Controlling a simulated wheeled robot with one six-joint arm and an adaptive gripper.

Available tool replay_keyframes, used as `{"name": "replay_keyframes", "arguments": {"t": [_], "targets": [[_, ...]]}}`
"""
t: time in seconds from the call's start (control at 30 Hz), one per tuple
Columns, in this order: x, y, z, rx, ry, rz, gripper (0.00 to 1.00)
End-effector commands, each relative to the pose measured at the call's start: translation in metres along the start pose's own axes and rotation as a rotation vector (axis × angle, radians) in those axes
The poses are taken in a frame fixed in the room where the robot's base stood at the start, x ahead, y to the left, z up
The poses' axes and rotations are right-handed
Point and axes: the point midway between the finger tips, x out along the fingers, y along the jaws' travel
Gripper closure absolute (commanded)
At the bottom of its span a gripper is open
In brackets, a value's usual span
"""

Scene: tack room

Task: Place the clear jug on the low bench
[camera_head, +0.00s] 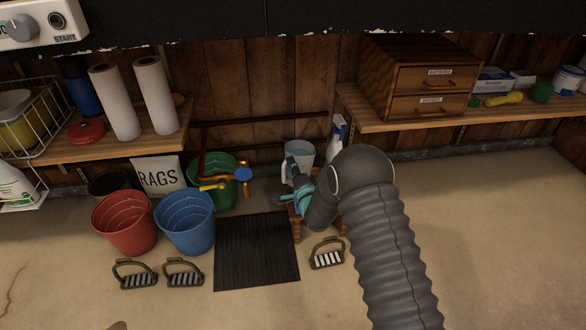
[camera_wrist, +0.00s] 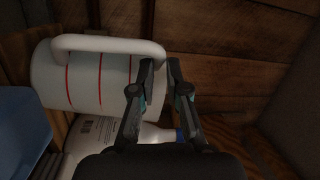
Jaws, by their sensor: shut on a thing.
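The clear jug (camera_head: 299,153), pale and see-through, is upright in the head view, at the far end of my gripper (camera_head: 298,182). In the wrist view the jug (camera_wrist: 90,85) lies sideways in the picture, with red lines around its body and a pale handle. My gripper (camera_wrist: 160,70) is shut on the jug at the end of its handle, between the fingertips. The low bench (camera_head: 296,222) is a small wooden one under my gripper, partly hidden by my arm. Whether the jug touches the bench is hidden.
A white bottle (camera_head: 338,128) stands behind the bench; a labelled bottle (camera_wrist: 105,150) shows in the wrist view. A green bucket (camera_head: 212,172), blue bucket (camera_head: 186,225) and red bucket (camera_head: 124,226) stand left. A black mat (camera_head: 256,250) and stirrup (camera_head: 327,258) lie in front.

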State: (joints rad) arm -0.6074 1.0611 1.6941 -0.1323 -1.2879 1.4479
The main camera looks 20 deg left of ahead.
Motion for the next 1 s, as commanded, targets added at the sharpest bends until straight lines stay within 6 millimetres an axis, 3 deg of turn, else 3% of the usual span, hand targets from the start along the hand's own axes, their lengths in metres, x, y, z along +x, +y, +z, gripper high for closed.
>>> {"name": "replay_keyframes", "arguments": {"t": [0.23, 0.27, 0.33, 0.77, 1.0], "targets": [[-0.002, 0.008, 0.0, 0.001, 0.002, 0.006, 1.0], [-0.002, 0.009, 0.0, 0.002, 0.002, 0.007, 0.79], [-0.002, 0.009, 0.0, 0.002, 0.002, 0.008, 0.61], [-0.007, 0.008, 0.001, 0.002, 0.001, 0.008, 0.61], [-0.044, 0.007, 0.0, 0.001, 0.001, 0.01, 0.61]]}}
